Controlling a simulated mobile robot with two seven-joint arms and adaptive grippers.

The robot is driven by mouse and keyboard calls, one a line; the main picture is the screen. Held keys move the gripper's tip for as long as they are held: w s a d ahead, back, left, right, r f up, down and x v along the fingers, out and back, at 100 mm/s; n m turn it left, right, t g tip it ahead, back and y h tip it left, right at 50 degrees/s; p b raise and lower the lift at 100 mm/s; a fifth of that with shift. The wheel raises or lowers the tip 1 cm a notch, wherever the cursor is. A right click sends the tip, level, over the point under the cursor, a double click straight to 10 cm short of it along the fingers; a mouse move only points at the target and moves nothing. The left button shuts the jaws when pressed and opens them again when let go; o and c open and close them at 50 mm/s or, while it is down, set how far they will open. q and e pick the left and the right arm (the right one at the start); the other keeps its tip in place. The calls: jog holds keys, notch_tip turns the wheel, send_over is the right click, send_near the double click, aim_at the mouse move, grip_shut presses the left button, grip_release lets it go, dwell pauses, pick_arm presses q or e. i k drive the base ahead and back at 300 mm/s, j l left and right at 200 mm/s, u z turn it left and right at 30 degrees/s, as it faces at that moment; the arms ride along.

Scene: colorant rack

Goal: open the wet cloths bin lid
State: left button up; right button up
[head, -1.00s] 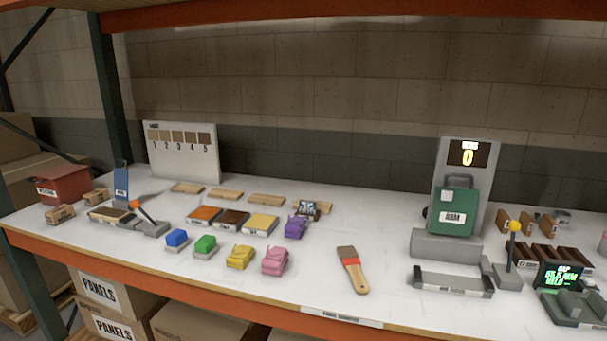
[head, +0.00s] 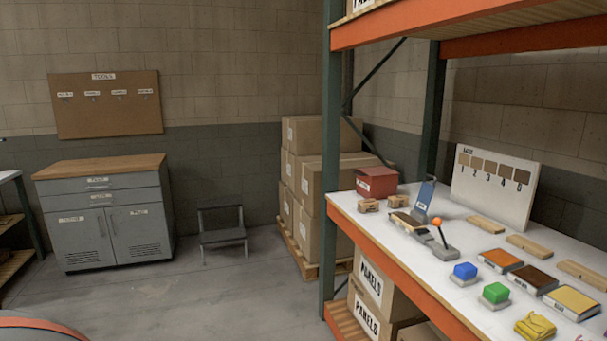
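No bin with a readable wet cloths label shows in the head view. Neither of my grippers is in view.
A grey cabinet (head: 105,222) with a wooden top stands against the back wall below a tool board (head: 105,104). A step stool (head: 222,236) and stacked cartons (head: 325,170) stand right of it. The shelf (head: 385,228) fills the right. The middle floor is clear.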

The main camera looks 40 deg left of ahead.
aim_at(373, 172)
jog(key=u, duration=0.85)
jog(key=i+j+z, duration=0.1)
jog(key=z, duration=0.3)
jog(key=i+j+z, duration=0.1)
jog(key=z, duration=0.3)
jog(key=i+j+z, duration=0.1)
jog(key=j+z, duration=0.15)
jog(key=z, duration=0.2)
jog(key=i+j+z, duration=0.1)
jog(key=j+z, duration=0.15)
jog(key=j, duration=0.2)
jog(key=j+z, duration=0.2)
jog(key=j, duration=0.25)
jog(key=i+j+z, duration=0.1)
jog(key=j, duration=0.85)
jog(key=i+z, duration=0.05)
